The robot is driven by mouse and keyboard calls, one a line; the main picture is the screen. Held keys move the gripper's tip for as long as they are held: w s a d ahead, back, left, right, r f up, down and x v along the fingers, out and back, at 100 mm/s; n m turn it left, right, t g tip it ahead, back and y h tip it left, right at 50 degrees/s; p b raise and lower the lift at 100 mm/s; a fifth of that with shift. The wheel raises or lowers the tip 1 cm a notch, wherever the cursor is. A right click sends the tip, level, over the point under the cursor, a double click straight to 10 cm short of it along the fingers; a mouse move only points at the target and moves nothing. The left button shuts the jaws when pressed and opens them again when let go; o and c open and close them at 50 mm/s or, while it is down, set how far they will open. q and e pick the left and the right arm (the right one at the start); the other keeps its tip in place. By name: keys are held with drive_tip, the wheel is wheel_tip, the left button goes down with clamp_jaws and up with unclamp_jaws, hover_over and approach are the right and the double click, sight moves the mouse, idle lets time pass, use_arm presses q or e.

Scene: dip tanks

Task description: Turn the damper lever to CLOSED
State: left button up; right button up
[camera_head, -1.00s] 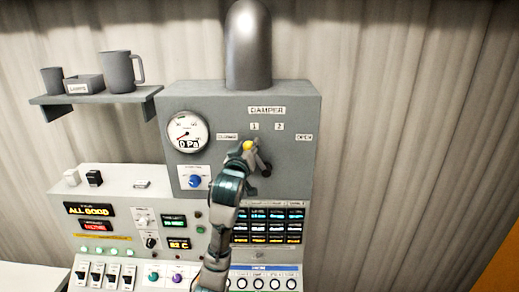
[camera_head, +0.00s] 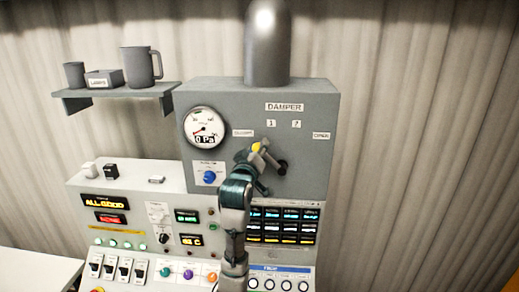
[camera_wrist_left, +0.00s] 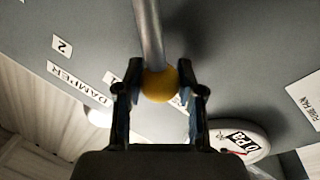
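The damper lever has a yellow ball knob (camera_head: 256,147) and a dark hub (camera_head: 281,167) on the grey damper box (camera_head: 240,100). The lever leans up and left from its hub, its knob just below and right of the CLOSED label (camera_head: 243,133). My left gripper (camera_head: 258,152) is at the knob and partly hides the lever. In the left wrist view, the yellow knob (camera_wrist_left: 160,84) sits between the two fingertips of my left gripper (camera_wrist_left: 160,75), which appear to touch its sides. The grey lever rod (camera_wrist_left: 148,30) runs up from it. My right gripper is not in view.
The OPEN label (camera_head: 321,135) is at the box's right. A pressure gauge (camera_head: 204,127) reads 0 Pa, with a blue knob (camera_head: 209,177) below it. A control panel (camera_head: 140,185) with switches is at lower left. A shelf (camera_head: 120,92) holds mugs and a small box.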

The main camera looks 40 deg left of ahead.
use_arm(q)
drive_tip(key=o, duration=0.4)
drive_tip(key=shift+f, duration=0.2)
drive_tip(key=shift+o, duration=0.2)
drive_tip(key=shift+s+a+r, duration=0.1)
drive_tip(key=shift+s, duration=0.05)
drive_tip(key=v, duration=1.1)
drive_tip(key=shift+s, duration=0.4)
